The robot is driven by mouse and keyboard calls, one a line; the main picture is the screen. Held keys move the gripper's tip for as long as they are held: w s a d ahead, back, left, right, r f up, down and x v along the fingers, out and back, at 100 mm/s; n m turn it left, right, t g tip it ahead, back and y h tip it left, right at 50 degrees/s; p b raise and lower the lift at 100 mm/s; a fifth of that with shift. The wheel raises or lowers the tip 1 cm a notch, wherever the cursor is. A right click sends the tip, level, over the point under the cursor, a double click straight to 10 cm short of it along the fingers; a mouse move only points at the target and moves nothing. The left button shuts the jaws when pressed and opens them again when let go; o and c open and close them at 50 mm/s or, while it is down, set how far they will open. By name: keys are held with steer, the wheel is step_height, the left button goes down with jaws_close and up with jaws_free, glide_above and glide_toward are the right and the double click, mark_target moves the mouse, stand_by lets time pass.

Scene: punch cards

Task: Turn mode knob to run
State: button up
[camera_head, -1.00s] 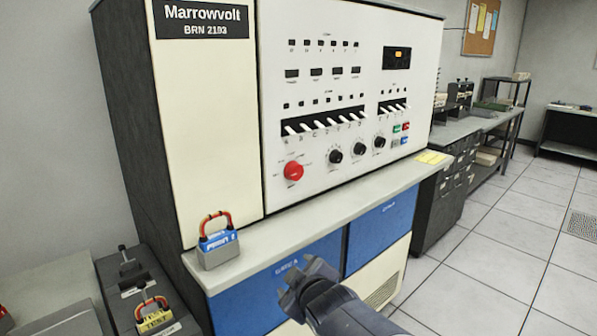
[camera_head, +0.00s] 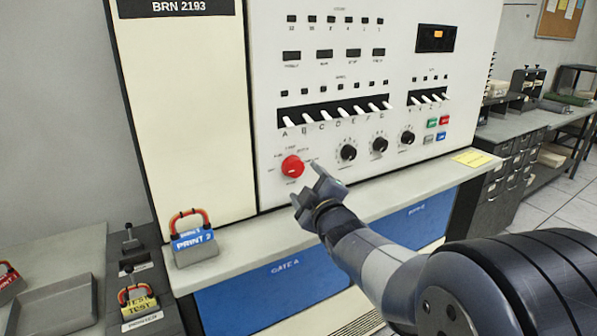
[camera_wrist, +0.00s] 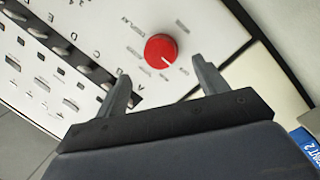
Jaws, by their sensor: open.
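The red mode knob (camera_head: 293,167) sits on the lower left of the white control panel, with small position labels printed around it. It also shows in the wrist view (camera_wrist: 161,51), with a white pointer mark on its face toward the lower right. The labels are too small to read surely. My gripper (camera_head: 307,184) is open and empty, just below and right of the knob in the head view. In the wrist view its two fingers (camera_wrist: 160,78) stand apart, with the knob ahead, roughly between them and beyond their tips. They do not appear to touch it.
Three black knobs (camera_head: 379,146) and a row of white toggle switches (camera_head: 341,113) are right of and above the red knob. A ledge (camera_head: 350,208) runs below the panel.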

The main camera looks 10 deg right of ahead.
mark_target(296, 170)
steer(key=w, duration=0.4)
steer(key=w+p, duration=0.1)
steer(key=w, duration=0.1)
steer(key=shift+w+a, duration=0.2)
steer(key=shift+a, duration=0.2)
steer(key=c, duration=1)
steer(key=m+p, duration=0.2)
steer(key=m, duration=0.1)
steer(key=m+g+p, duration=0.1)
steer(key=shift+r+m+y+p, duration=0.3)
steer(key=shift+r+m+p, duration=0.05)
steer(key=shift+m, duration=0.05)
steer(key=m+p, duration=0.3)
steer(key=shift+f+g+p, duration=0.1)
steer(key=shift+g+p, duration=0.2)
steer(key=shift+g, duration=0.1)
